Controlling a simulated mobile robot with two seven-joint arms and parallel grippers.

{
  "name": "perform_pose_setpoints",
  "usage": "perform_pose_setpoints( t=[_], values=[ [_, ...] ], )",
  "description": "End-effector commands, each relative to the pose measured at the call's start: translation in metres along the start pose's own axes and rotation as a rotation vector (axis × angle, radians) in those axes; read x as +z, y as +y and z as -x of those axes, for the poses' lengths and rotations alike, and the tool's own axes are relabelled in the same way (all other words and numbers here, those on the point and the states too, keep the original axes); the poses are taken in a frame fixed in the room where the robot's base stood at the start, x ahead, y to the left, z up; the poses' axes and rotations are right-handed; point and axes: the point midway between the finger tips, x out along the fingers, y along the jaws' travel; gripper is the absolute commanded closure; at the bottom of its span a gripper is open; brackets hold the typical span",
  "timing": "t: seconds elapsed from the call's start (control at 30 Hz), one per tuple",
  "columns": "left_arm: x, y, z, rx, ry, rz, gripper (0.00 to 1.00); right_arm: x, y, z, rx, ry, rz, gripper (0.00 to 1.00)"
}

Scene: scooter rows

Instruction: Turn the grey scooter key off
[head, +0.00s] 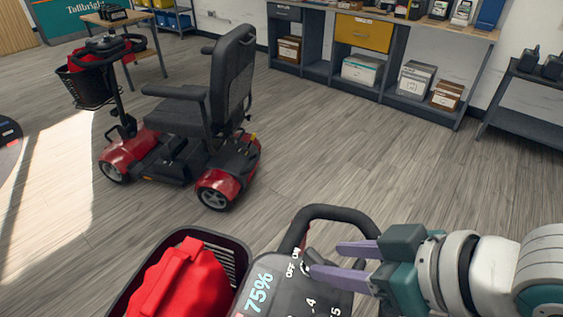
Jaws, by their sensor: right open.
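A dark grey scooter console (283,290) is close in front of me at the bottom. It shows "75%", OFF and ON labels and some numbers, and a black handlebar loop (330,212) rises behind it. A small key (306,262) sits at the labels, near ON; its exact angle is too small to tell. My right gripper (326,260) comes in from the right with its purple fingers apart. Its fingertips are just right of the key, and I cannot tell whether the nearer one touches it. My left gripper is not in view.
A dark basket (240,258) with a red bag (185,283) is left of the console. A red scooter (190,145) with a black seat stands farther back left. A workbench (400,22) with boxes lines the back wall. The floor between is clear.

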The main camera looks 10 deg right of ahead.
Motion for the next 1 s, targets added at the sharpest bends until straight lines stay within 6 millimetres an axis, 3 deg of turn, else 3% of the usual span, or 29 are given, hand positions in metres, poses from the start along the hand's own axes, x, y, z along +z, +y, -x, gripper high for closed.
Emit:
perform_pose_setpoints(
  t=[0.1,0.23,0.63,1.0],
  values=[
    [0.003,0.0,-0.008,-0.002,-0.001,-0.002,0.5,0.001,0.0,-0.024,0.0,0.002,-0.001,0.5],
    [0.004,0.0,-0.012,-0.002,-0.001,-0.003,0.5,0.001,0.0,-0.039,0.0,0.001,0.0,0.5],
    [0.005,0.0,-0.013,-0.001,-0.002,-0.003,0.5,0.0,0.0,-0.047,0.0,0.0,0.001,0.5],
    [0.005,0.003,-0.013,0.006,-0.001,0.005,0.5,0.0,0.0,-0.046,0.0,0.0,0.001,0.92]
  ],
)
